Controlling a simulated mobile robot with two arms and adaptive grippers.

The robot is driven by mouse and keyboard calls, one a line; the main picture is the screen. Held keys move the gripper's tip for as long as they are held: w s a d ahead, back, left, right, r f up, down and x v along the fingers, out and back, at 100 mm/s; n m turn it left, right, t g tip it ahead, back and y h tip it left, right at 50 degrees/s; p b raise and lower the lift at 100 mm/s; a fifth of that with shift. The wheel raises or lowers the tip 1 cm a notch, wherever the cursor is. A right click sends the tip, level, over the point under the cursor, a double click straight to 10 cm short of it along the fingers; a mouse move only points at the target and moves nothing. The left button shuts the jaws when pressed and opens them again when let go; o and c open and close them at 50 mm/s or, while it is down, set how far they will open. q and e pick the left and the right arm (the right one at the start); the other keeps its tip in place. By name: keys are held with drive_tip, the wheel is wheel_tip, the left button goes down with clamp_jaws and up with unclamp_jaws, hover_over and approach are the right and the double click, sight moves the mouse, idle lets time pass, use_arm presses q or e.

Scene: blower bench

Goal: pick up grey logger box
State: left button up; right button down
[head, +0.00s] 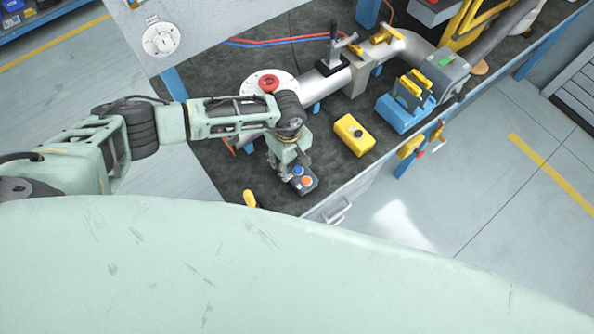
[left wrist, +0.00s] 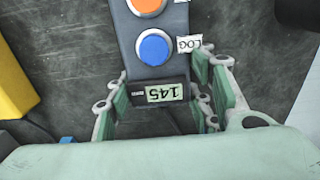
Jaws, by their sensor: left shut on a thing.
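The grey logger box (head: 311,184) is at the front of the dark bench top, under my left gripper (head: 293,172). It has a blue and an orange button on top. In the left wrist view the box (left wrist: 150,70) shows both buttons, a small display reading 145 and a LOG label. My left gripper (left wrist: 158,110) is shut on its display end, with green finger pads on both sides. I cannot tell whether the box touches the bench. My right gripper is not in view.
A yellow box (head: 354,135) sits right of the gripper, and a blue holder (head: 404,114) stands beyond it. A silver pipe (head: 318,80) runs behind. A yellow item (head: 249,198) lies left of the logger box. The bench's front edge is close.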

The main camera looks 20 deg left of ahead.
use_arm(q)
drive_tip(key=shift+r, duration=0.1)
drive_tip(key=shift+c, duration=0.2)
drive_tip(key=shift+r+b, duration=0.5)
drive_tip(key=shift+r, duration=0.3)
drive_tip(key=shift+w+d+r+b, duration=0.15)
drive_tip(key=shift+d+r+b, duration=0.15)
drive_tip(key=shift+r+b, duration=0.25)
drive_tip(key=shift+w+d+r+b, duration=0.15)
drive_tip(key=shift+d+r+b, duration=0.15)
drive_tip(key=shift+r, duration=0.4)
drive_tip(key=w+d+r+b, duration=0.3)
drive_tip(key=d+r, duration=0.3)
drive_tip(key=d, duration=0.3)
drive_tip(key=shift+w+d+r+b, duration=0.35)
drive_tip(key=shift+d+r+b, duration=0.05)
drive_tip(key=shift+b, duration=0.5)
drive_tip(key=shift+f+b, duration=0.75)
drive_tip(key=shift+f+b, duration=0.5)
